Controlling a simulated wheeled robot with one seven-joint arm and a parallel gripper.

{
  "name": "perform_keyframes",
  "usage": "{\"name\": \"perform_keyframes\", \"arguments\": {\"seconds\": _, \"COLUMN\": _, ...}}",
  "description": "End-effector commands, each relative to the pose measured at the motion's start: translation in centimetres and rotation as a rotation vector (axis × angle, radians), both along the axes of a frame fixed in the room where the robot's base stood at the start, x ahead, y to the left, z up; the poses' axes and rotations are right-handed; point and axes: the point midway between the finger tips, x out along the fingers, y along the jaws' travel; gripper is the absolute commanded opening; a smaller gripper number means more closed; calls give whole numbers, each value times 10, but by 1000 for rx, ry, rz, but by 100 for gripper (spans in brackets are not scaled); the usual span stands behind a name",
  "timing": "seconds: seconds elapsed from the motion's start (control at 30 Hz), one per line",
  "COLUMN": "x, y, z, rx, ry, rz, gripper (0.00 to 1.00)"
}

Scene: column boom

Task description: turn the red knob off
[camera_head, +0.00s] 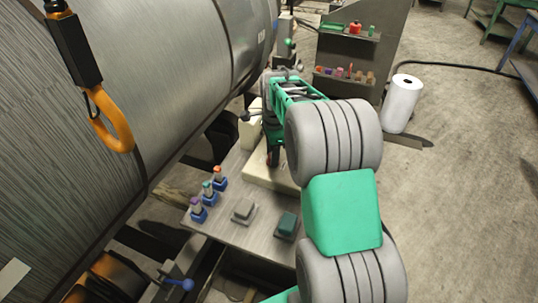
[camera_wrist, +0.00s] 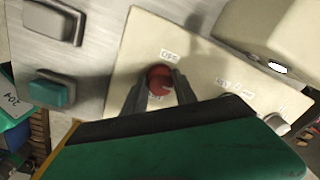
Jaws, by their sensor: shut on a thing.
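The red knob (camera_wrist: 160,78) sits on a cream panel (camera_wrist: 138,45) in the wrist view, with a small white label above it and another partly hidden below it. My gripper (camera_wrist: 160,88) has its two grey fingers on either side of the knob and is shut on it. In the head view my gripper (camera_head: 273,160) reaches down to the cream panel (camera_head: 256,172), and my arm hides most of the panel. Only a small bit of red shows there at the fingertips. The knob's exact turn angle cannot be read.
A grey button (camera_head: 243,210) and a green button (camera_head: 287,224) are on the metal console beside the panel. Several blue-based switches (camera_head: 208,192) stand at its left. A large metal cylinder (camera_head: 150,80) fills the left. A white roll (camera_head: 402,104) stands on the floor at right.

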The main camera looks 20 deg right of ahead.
Motion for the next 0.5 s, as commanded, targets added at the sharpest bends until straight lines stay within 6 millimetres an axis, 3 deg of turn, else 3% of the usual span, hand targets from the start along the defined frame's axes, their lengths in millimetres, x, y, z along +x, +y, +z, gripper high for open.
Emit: {"name": "perform_keyframes", "arguments": {"seconds": 0.5, "x": -2, "y": 0, "z": -1, "rx": 1, "ry": 4, "rz": 387, "gripper": 0}}
